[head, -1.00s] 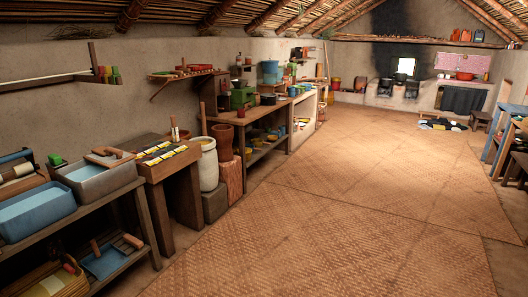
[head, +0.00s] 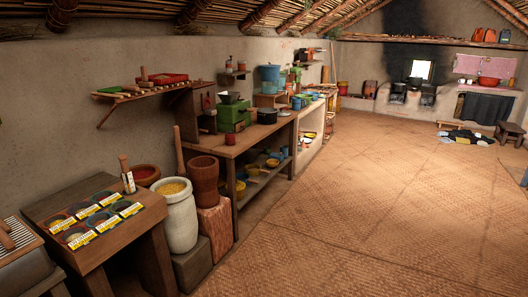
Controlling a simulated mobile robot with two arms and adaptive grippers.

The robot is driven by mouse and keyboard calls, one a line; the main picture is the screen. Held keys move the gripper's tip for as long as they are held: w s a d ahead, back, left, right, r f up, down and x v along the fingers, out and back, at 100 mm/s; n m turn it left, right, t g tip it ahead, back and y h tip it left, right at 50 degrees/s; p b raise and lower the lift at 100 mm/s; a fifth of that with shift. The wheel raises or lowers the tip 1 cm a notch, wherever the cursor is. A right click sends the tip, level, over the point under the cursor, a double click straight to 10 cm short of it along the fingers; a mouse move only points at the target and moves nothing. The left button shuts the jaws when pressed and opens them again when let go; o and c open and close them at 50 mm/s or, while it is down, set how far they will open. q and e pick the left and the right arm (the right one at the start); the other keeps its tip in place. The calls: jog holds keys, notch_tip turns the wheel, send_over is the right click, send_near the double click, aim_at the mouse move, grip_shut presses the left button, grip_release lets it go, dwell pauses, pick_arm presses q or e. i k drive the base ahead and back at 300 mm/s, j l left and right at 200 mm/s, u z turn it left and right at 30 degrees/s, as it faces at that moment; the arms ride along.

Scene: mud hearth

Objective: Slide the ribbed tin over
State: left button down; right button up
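I cannot pick out a ribbed tin for certain; many vessels along the left wall are too small to tell. Neither of my grippers is in view. A wooden workbench (head: 248,138) along the left wall bears a green box-shaped object (head: 234,118), a dark pot (head: 267,116) and several small vessels. A blue container (head: 270,74) stands higher up behind them. Yellow and blue bowls sit on the bench's lower shelf.
A near wooden table (head: 112,248) holds small dishes with yellow labels. Beside it stand a pale jar (head: 179,222) of yellow grain and a brown mortar (head: 204,181) on a stump. A hearth stands at the back.

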aim_at(230, 136)
jog(key=i, duration=2.3)
